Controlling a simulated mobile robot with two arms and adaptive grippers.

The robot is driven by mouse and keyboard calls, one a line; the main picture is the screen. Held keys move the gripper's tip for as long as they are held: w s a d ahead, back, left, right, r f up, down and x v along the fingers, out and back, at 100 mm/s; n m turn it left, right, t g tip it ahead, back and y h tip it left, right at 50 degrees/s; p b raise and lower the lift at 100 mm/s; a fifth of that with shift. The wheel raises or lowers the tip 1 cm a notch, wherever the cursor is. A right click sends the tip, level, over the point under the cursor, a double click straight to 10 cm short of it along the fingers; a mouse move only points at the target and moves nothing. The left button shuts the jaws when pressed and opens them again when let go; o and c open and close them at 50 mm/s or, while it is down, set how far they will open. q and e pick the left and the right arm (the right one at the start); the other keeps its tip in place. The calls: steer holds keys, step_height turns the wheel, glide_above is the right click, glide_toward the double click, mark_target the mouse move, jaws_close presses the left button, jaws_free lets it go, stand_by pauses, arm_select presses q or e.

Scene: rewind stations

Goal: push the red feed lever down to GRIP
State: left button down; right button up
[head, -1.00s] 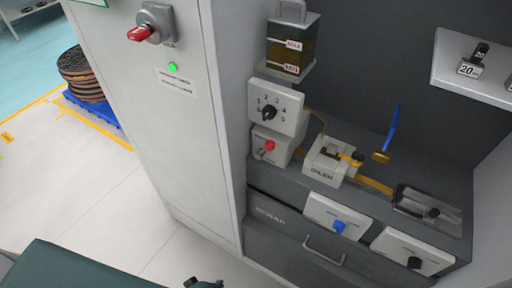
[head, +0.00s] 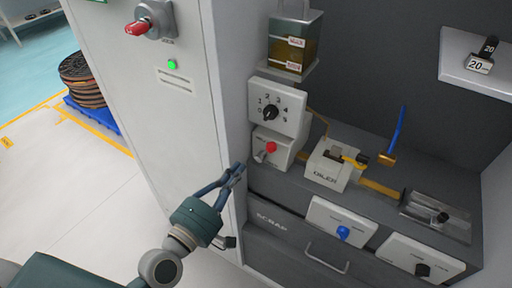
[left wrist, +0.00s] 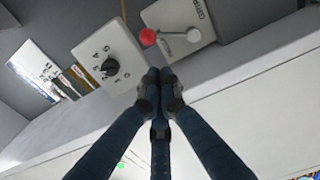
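The red feed lever's ball knob (head: 271,147) is on a white box (head: 285,152) below the numbered dial. A silver knob (head: 259,157) shows just left of it. In the left wrist view the red knob (left wrist: 148,37) is just beyond my fingertips, and the box's plate carries the word GRIP (left wrist: 205,8). My left gripper (head: 241,168) is left of and a little below the box, apart from the lever. Its blue fingers come together at the tips (left wrist: 160,76) with nothing between them. My right gripper is not in view.
The numbered dial box (head: 277,107) is just above the lever box. An oiler block (head: 332,166) sits to the right on the grey shelf. The tall white cabinet (head: 150,105) stands at left. A scrap drawer (head: 290,232) is below.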

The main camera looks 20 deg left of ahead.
mark_target(266, 153)
arm_select(q)
steer(key=p+x, duration=0.2)
steer(key=x, duration=0.6)
steer(key=shift+w+d, duration=0.1)
steer(key=shift+w, duration=0.2)
steer(key=shift+w+d+f+p, duration=0.1)
steer(key=shift+w+p, duration=0.1)
steer(key=shift+w, duration=0.15)
steer(key=shift+w+d+p, duration=0.1)
steer(key=shift+w+p, duration=0.05)
steer(key=shift+w, duration=0.2)
